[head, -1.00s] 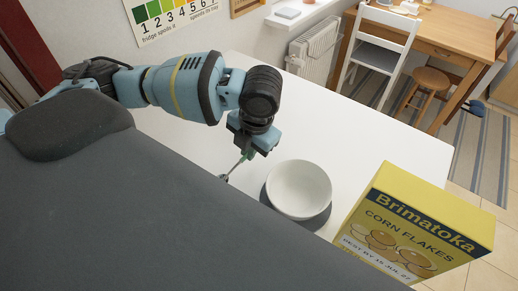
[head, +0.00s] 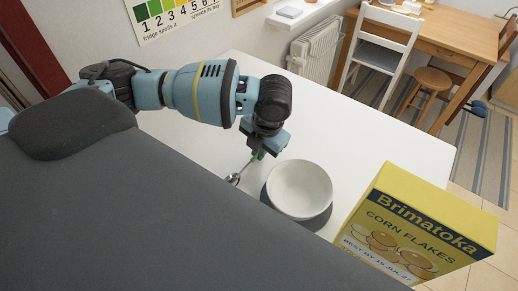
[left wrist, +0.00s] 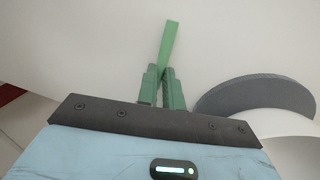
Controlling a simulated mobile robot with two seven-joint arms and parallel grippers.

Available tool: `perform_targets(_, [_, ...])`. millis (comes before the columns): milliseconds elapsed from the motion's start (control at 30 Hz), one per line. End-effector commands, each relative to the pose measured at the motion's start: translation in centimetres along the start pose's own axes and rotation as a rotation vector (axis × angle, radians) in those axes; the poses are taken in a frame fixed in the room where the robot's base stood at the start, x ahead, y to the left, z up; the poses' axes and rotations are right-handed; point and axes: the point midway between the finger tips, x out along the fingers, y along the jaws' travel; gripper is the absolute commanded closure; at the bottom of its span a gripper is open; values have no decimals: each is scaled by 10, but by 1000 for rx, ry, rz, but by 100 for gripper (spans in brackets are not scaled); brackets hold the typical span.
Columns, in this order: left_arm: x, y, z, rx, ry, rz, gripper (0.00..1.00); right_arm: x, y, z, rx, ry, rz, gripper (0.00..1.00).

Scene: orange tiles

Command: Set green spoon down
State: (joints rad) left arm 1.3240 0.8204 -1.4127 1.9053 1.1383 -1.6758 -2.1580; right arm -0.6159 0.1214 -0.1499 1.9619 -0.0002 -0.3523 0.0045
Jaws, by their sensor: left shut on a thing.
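My left gripper (head: 259,152) is shut on the green handle of the spoon (head: 234,179), just left of the white bowl (head: 300,186). The spoon's metal head points down and left, toward the white table. I cannot tell whether it touches the table. In the left wrist view the green fingers (left wrist: 163,86) are closed together, and the flat green handle end of the spoon (left wrist: 169,42) sticks up beyond them. The spoon's head is hidden there. My right gripper is not in view.
The white table (head: 345,130) is clear behind and right of the bowl. A yellow corn flakes box (head: 420,225) stands at the front right. A white chair (head: 385,45) and wooden table stand beyond.

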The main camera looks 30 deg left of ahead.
Motion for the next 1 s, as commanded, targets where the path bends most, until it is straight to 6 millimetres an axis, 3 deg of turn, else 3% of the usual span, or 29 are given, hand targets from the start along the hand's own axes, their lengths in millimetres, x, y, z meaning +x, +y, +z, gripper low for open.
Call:
perform_targets(167, [3,-1,0,0,1,0,100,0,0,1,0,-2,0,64])
perform_targets(200, [3,-1,0,0,1,0,91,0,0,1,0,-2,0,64])
perform_targets(367, [3,-1,0,0,1,0,70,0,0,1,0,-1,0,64])
perform_targets(733, [-4,0,0,1,-1,-2,70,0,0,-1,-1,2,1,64])
perform_targets(1000, [-51,-1,1,2,-5,-2,70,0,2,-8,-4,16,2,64])
